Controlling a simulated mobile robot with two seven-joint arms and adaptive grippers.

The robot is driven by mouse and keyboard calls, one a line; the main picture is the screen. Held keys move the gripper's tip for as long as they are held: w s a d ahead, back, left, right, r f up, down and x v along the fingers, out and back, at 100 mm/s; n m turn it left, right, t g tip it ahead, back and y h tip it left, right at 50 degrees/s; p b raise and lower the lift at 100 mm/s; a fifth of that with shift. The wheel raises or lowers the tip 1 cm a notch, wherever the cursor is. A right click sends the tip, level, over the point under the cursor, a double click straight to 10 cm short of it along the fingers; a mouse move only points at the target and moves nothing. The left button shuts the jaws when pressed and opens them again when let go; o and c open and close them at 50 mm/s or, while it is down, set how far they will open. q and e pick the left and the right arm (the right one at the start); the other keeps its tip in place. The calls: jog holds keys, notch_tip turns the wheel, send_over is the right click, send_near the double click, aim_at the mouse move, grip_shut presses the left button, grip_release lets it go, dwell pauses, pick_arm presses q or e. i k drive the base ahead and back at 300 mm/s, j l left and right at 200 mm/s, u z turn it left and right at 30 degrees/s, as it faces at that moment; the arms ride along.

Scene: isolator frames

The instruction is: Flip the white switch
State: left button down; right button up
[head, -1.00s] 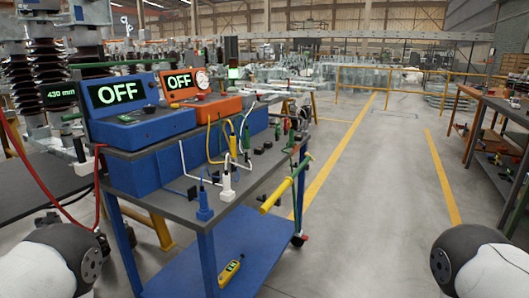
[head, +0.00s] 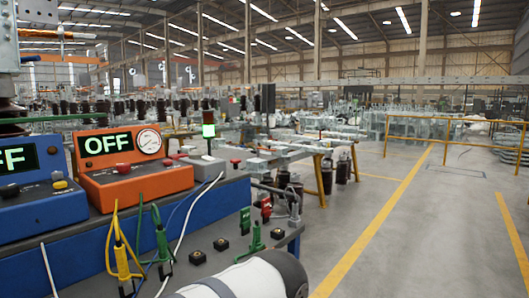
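An orange control box (head: 135,184) stands on the blue bench with a lit OFF display, a round gauge and a red knob (head: 123,168). A blue control box (head: 38,207), cut by the left edge, also shows an OFF display and has a yellow knob (head: 60,185). Small black switches or sockets with pale tops (head: 197,257) sit on the bench top to the right. A white and dark link of my arm covers the bottom middle and hides part of the bench top. Neither gripper is in view.
Yellow (head: 122,260) and green (head: 162,243) clips with cables stand at the bench front. Red and green clamps (head: 266,210) stand at the bench's right end. The floor aisle (head: 400,240) on the right is clear.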

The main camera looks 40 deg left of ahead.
aim_at(207, 158)
jog(key=i+l+u, duration=0.15)
jog(key=i, duration=2.3)
jog(key=i+j+u, duration=0.1)
jog(key=i+u, duration=0.8)
jog(key=i+l+u, duration=0.15)
jog(key=u, duration=0.3)
jog(key=i+l+u, duration=0.4)
jog(key=i, duration=0.05)
